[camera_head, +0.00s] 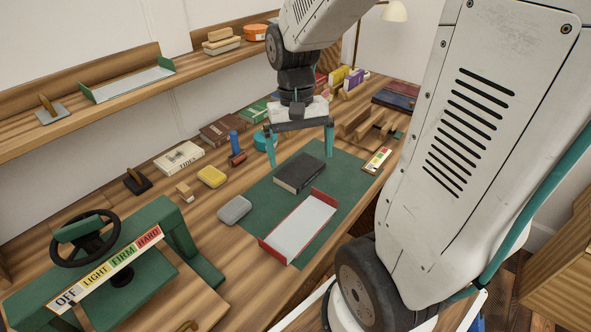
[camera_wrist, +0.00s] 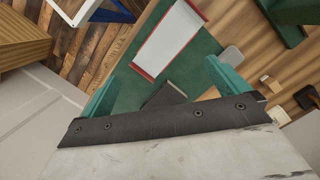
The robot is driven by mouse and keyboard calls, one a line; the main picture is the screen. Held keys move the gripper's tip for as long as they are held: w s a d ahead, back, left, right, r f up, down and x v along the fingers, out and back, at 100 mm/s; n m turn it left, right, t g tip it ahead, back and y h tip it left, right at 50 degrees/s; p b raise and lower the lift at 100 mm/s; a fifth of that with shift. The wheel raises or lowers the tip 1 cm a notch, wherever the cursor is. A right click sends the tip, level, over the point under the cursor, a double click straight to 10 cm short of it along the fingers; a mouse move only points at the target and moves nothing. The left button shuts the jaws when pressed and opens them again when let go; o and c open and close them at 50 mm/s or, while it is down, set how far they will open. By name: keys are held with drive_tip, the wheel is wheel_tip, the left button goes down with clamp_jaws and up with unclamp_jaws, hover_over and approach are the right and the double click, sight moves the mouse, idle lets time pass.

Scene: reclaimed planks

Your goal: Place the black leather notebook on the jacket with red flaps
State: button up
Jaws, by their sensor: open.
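The black notebook (camera_head: 299,172) lies flat on the green mat (camera_head: 258,204), with its pale page edge facing the front. The jacket with red flaps (camera_head: 302,228) lies open on the mat in front of it, white inside with a red flap at each end. It also shows in the wrist view (camera_wrist: 172,40), empty. My gripper (camera_head: 300,150) is open above the notebook, its teal fingers apart and nothing between them. In the wrist view a corner of the notebook (camera_wrist: 166,95) shows past the gripper's dark bar, which hides the rest.
A colour-labelled strip (camera_head: 377,160) lies at the mat's right. A green press with a wheel (camera_head: 88,236) stands at front left. Several books line the back.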

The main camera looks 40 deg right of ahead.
sight(300, 169)
drive_tip(key=w+d+f+m, duration=0.2)
drive_tip(key=w+d+f, duration=0.1)
drive_tip(key=f, duration=0.1)
drive_tip(key=w+d+f+m, duration=0.2)
drive_tip(key=w+d+f, duration=0.1)
drive_tip(key=d+f, duration=0.1)
drive_tip(key=w+d+f+m, duration=0.3)
drive_tip(key=f, duration=0.1)
drive_tip(key=shift+w+d+f, duration=0.25)
drive_tip(key=shift+w+f, duration=0.05)
drive_tip(key=shift+f, duration=0.05)
drive_tip(key=w+d, duration=0.1)
drive_tip(key=w+m+t, duration=0.1)
drive_tip(key=w, duration=0.1)
drive_tip(key=w+d+f+m, duration=0.1)
drive_tip(key=shift+w+d+f+t, duration=0.1)
drive_tip(key=shift+w+d+t, duration=0.1)
drive_tip(key=shift+d+t, duration=0.15)
drive_tip(key=shift+w+m+t+h, duration=0.25)
drive_tip(key=shift+w+m+h, duration=0.05)
drive_tip(key=shift+m, duration=0.2)
drive_tip(key=shift+d+m, duration=0.1)
drive_tip(key=shift+m, duration=0.2)
drive_tip(key=shift+f, duration=0.4)
drive_tip(key=f, duration=0.6)
drive_tip(key=shift+s+a+f, duration=0.1)
drive_tip(key=shift+a+f, duration=0.25)
drive_tip(key=shift+f, duration=0.05)
drive_tip(key=c, duration=1.1)
drive_tip(key=shift+o, duration=0.2)
